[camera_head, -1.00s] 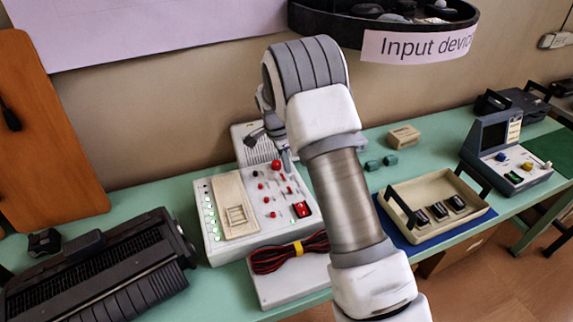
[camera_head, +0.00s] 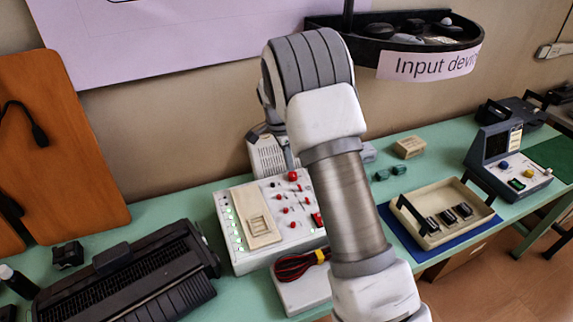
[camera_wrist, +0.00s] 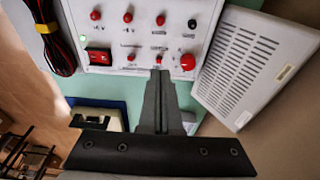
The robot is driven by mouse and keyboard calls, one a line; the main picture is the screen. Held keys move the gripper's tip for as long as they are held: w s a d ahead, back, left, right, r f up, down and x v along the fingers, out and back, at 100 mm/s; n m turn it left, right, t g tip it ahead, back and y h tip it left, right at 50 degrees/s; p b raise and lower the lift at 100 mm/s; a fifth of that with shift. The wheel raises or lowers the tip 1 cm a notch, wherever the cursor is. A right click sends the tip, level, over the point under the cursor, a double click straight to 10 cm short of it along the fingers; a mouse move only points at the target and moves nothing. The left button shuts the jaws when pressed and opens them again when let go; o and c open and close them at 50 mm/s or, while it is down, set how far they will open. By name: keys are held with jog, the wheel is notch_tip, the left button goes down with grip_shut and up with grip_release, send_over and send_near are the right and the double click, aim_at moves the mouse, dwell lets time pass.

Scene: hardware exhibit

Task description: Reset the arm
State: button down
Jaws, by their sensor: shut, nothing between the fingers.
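My arm reaches over the table in the head view, and its wrist bends down behind the forearm. My gripper (camera_wrist: 158,80) is shut and empty in the wrist view, its fingers pressed together. The fingertips appear close to the edge of the white control panel (camera_wrist: 150,25), near its red knobs; I cannot tell whether they touch it. In the head view the panel (camera_head: 243,262) lies on the green table, partly covered by my arm. My gripper is mostly hidden there.
A white vented box (camera_wrist: 255,65) stands beside the panel. A cable bundle (camera_head: 298,264) lies in front. A black slotted device (camera_head: 130,275) is at left, a beige tray (camera_head: 440,238) at right. A black shelf (camera_head: 385,37) hangs on the wall above.

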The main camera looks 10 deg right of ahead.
jog(key=shift+a+r, duration=0.25)
jog(key=shift+r, duration=0.25)
jog(key=s+r+n+t+y, duration=0.1)
jog(key=s+r+n, duration=0.2)
jog(key=s+r, duration=0.5)
jog(key=s+r+n+t+y, duration=0.1)
jog(key=s+r+n, duration=0.3)
jog(key=r, duration=0.6)
jog(key=s+r+n+t, duration=0.3)
jog(key=s+n, duration=0.5)
jog(key=s, duration=1.4)
jog(key=shift+s+d+n, duration=0.15)
jog(key=shift+n, duration=0.25)
